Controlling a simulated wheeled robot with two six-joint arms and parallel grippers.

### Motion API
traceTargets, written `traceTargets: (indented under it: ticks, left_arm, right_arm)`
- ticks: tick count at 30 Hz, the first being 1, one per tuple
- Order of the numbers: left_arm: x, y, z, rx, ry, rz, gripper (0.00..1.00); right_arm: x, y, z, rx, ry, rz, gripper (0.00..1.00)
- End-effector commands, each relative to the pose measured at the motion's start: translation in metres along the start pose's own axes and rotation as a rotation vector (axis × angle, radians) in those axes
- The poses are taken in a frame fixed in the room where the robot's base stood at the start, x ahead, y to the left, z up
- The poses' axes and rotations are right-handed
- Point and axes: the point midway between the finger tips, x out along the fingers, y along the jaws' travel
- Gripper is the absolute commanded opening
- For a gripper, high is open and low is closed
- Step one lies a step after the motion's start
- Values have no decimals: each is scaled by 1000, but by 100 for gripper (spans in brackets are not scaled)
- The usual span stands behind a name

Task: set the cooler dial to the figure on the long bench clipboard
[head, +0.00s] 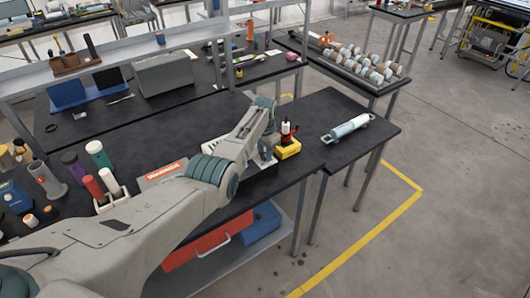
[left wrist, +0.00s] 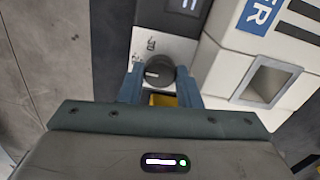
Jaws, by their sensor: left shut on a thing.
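The dial (left wrist: 158,72) is a dark round knob with a pale pointer mark, on a light plate with printed figures, in the left wrist view. The pointer mark aims toward the left of that picture. The figures are too small to read surely. My left gripper (left wrist: 160,82) is shut on the dial, one blue finger on each side. In the head view my left gripper (head: 266,152) is at the bench's front part, and the dial is hidden there. A white body with a blue label ending in "ER" (left wrist: 262,14) is beside the dial. I cannot make out the clipboard. My right gripper is not in view.
A yellow block with a red-and-black top (head: 288,146) stands close right of my left gripper. A pale blue cylinder in a holder (head: 347,128) lies farther right. Bottles (head: 98,154) crowd the bench's left. The bench (head: 325,104) is bare toward its back right.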

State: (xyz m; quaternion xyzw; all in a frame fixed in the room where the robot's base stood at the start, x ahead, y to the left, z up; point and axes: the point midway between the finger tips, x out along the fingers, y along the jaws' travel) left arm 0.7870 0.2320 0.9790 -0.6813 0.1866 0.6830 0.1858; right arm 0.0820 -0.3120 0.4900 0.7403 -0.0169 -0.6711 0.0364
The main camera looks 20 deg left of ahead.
Motion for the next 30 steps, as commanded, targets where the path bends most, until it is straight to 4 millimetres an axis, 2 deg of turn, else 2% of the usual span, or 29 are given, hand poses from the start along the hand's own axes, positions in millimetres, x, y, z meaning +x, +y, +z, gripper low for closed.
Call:
traceTargets:
  ticks: [5,6,9,24,30]
  left_arm:
    - [-3,-2,-1,-2,4,-4,8]
    - [-3,-2,-1,-2,4,-4,34]
    - [-3,-2,-1,-2,3,-4,52]
    - [-2,-4,0,-4,2,-6,52]
    - [-10,-4,0,-5,3,-7,52]
  right_arm:
    - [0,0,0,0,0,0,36]
    - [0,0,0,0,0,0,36]
    - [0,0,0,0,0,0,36]
    - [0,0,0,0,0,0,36]
    - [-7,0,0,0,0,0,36]
